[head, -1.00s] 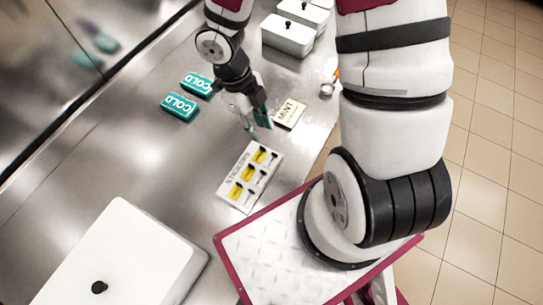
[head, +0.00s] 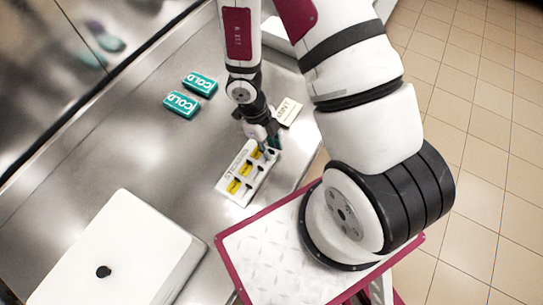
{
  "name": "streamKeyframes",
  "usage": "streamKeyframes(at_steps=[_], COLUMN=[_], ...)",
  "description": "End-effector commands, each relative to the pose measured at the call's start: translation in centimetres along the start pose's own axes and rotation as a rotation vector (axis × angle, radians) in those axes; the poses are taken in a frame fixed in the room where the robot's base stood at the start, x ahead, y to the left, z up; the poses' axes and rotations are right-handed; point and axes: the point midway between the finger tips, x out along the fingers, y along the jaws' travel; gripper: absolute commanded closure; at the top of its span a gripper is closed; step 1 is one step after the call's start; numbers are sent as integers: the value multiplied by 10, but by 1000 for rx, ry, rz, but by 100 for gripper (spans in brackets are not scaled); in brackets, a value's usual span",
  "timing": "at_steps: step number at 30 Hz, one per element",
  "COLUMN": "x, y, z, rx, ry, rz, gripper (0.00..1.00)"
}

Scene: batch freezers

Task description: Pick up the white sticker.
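A white tray (head: 222,184) marked STICKERS lies on the steel counter.
A cream MINT card (head: 288,111) lies just beyond my gripper. Two teal COLD blocks (head: 181,104) lie at the back left. A white lidded box (head: 120,245) fills the front left. The counter left of the tray is clear.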

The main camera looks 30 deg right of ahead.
Motion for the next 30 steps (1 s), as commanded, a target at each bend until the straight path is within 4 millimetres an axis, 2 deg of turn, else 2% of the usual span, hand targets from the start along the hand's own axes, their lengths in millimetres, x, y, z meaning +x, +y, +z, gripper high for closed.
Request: streamKeyframes(at_steps=[7, 8, 9, 13, 30], x=[2, 2, 2, 1, -4], y=[-1, 0, 0, 0, -1], z=[0, 0, 0, 0, 0], rx=[0, 0, 0, 0, 1], ry=[0, 0, 0, 0, -2], rz=[-1, -1, -1, -1, 0], gripper=[73, 76, 83, 100, 100])
